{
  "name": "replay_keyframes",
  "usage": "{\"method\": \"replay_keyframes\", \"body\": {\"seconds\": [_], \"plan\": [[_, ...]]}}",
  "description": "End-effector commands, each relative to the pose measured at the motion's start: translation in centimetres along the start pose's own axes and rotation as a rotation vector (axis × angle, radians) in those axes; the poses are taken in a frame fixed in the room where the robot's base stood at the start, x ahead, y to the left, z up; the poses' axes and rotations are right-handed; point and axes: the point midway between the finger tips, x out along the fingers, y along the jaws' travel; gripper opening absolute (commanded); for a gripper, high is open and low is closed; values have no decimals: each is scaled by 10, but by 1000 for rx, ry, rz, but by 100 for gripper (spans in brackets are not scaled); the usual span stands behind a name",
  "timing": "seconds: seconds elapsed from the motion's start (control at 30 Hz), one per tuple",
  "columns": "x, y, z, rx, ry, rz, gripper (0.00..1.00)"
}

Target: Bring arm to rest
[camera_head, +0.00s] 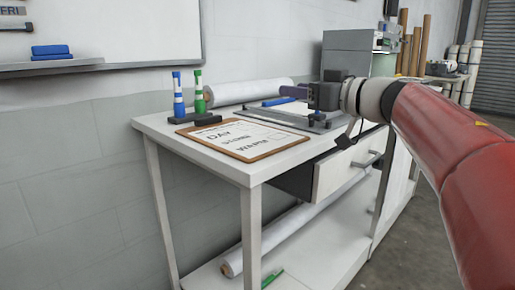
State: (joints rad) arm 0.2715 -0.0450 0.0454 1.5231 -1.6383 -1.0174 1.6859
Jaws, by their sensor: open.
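My red arm (455,150) reaches in from the right edge, stretched out over the white table (225,155). My gripper (296,91) is at its far end, above the back right part of the table, with its fingers pointing left. It is open, and I see nothing held between the fingers. From this angle the fingers overlap, so the gap between them is hard to see. The gripper and wrist hide part of the flat tray-like plate (322,124) behind and below them.
A clipboard (240,138) lies at the table's front. A white roll (250,91) lies along the back. A drawer (345,168) sits under the top, slightly open. Floor at the lower right is clear.

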Motion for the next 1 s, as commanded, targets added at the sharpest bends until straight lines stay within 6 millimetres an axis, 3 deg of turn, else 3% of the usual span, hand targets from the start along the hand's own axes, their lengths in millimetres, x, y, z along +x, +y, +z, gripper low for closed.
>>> {"method": "replay_keyframes", "body": {"seconds": [0.37,0.53,0.67,0.77,0.83,1.0], "plan": [[-12,7,-17,-49,128,182,45],[-28,15,-20,-66,182,339,45],[-50,23,-10,-62,191,502,45],[-74,29,11,-40,153,659,45],[-99,30,41,-4,79,786,45],[-160,5,150,137,-259,989,45]]}}
